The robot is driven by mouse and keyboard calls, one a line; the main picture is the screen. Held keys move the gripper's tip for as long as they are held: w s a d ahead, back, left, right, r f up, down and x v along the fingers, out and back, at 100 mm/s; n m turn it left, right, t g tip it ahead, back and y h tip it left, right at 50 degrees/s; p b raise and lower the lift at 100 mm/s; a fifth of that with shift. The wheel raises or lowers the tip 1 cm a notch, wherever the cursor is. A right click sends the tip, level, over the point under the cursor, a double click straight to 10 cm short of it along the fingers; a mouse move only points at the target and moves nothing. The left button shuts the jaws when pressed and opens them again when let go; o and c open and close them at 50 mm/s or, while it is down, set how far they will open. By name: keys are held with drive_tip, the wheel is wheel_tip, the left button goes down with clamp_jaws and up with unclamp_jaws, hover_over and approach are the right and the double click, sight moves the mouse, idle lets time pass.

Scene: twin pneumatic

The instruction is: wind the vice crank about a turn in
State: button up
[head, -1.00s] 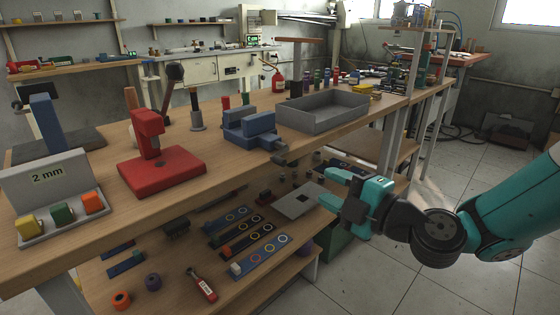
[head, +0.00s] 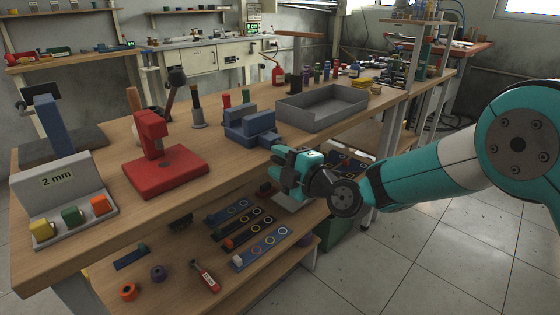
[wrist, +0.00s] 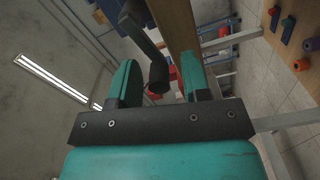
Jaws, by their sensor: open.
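The blue vice (head: 250,127) sits on the bench top near its front edge. In the head view my gripper (head: 277,163) is just in front of and below the vice, and it hides most of the crank. In the wrist view the dark vice crank (wrist: 146,42) comes down from the top, and its cylindrical handle (wrist: 158,76) lies between my two teal fingers (wrist: 160,72). The fingers are apart, with a visible gap on each side of the handle. Whether the handle is level with the fingertips in depth is unclear.
The wooden bench edge (wrist: 178,30) runs close beside the crank in the wrist view. A grey tray (head: 322,108) stands right of the vice, and a red press (head: 164,170) stands left. A lower shelf (head: 250,280) with several strips lies below my gripper.

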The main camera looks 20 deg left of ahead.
clamp_jaws()
drive_tip(key=shift+f, duration=0.1)
idle(0.3)
drive_tip(key=shift+m, duration=0.4)
drive_tip(key=m+b, duration=0.1)
drive_tip(key=r+m+b, duration=0.1)
drive_tip(key=m, duration=0.1)
drive_tip(key=shift+d+r+m, duration=0.1)
drive_tip(key=shift+r+m, duration=0.1)
drive_tip(key=shift+m, duration=0.1)
drive_tip(key=m, duration=0.1)
drive_tip(key=r+m, duration=0.1)
drive_tip(key=m, duration=0.1)
drive_tip(key=m+b, duration=0.1)
drive_tip(key=shift+w+d+r, duration=0.15)
drive_tip(key=shift+w+r, duration=0.1)
drive_tip(key=shift+w, duration=0.1)
drive_tip(key=shift+w+d+f+m+p, duration=0.1)
drive_tip(key=shift+w+d+m+p, duration=0.75)
drive_tip(key=shift+m, duration=3.4)
drive_tip(key=shift+w+d+f+m+p, duration=0.15)
drive_tip(key=shift+w+m+p, duration=1.4)
drive_tip(key=shift+m, duration=2.65)
drive_tip(key=shift+w+d+f+m+p, duration=0.1)
drive_tip(key=shift+w+d+m+p, duration=0.75)
drive_tip(key=shift+m, duration=3.4)
